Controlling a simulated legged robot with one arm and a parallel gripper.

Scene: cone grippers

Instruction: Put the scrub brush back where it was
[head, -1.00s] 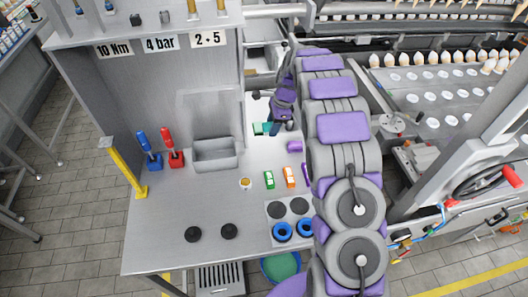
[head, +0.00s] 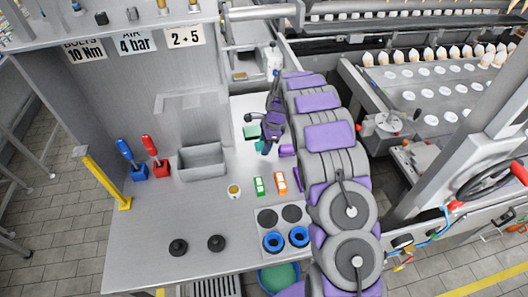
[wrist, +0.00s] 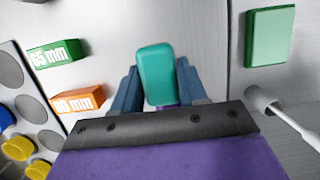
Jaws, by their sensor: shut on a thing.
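My gripper (head: 268,139) is over the bench by the back right of the grey tray. In the wrist view its two blue fingers (wrist: 157,88) are shut on a teal block-like piece, which I take to be the scrub brush (wrist: 155,72). The brush stands up between the fingers, and its lower part is hidden. In the head view its teal end (head: 260,146) shows just below the gripper. I cannot tell whether it touches the surface.
A green pad (head: 251,132) lies close to the left, and in the wrist view (wrist: 269,36). A white rod with a grey tip (wrist: 262,98) is near the gripper. Green (head: 259,187) and orange (head: 280,183) blocks lie in front. A grey tray (head: 202,160) stands left.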

